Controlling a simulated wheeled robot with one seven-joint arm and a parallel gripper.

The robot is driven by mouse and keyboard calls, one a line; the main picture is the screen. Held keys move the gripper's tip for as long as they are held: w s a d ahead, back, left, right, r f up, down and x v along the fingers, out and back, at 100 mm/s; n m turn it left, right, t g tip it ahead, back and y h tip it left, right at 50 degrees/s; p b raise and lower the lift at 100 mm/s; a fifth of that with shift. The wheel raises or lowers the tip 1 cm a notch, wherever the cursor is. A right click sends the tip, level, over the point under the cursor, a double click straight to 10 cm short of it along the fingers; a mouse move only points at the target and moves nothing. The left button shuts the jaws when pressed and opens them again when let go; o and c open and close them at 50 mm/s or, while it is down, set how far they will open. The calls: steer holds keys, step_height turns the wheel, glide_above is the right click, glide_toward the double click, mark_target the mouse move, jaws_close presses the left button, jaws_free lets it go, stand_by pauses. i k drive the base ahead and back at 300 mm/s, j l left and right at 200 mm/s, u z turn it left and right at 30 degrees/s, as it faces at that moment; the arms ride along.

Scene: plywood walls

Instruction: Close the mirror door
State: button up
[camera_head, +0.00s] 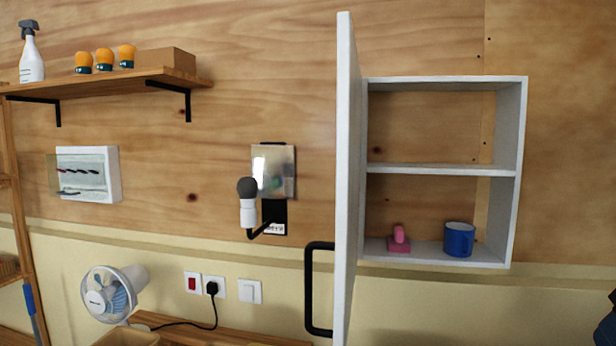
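The mirror door (348,180) stands wide open and shows nearly edge-on as a tall white panel. It sticks out toward me from the left side of a white wall cabinet (440,170). Its black bar handle (318,290) is on the left-facing side, low down. The mirror face itself cannot be made out from this angle. My gripper cannot be recognised in the view; only a dark and grey part, perhaps of my arm, shows at the lower right edge, well apart from the door.
The cabinet holds a blue mug (459,240) and a small pink object (398,238) on its bottom board. Left of the door, a lamp-like fixture (248,205) is on the wall. A wooden shelf (110,84) and a fan (110,293) are farther left.

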mark_target(348, 74)
steer(key=j, duration=0.4)
steer(key=k+j+z, duration=0.1)
steer(key=j, duration=0.3)
steer(key=k+j+z, duration=0.1)
steer(key=j, duration=0.3)
steer(key=k+j, duration=0.1)
steer(key=j, duration=0.25)
steer(key=k+j+u, duration=0.1)
steer(key=u, duration=0.15)
steer(key=k+j+u, duration=0.1)
steer(key=u, duration=0.15)
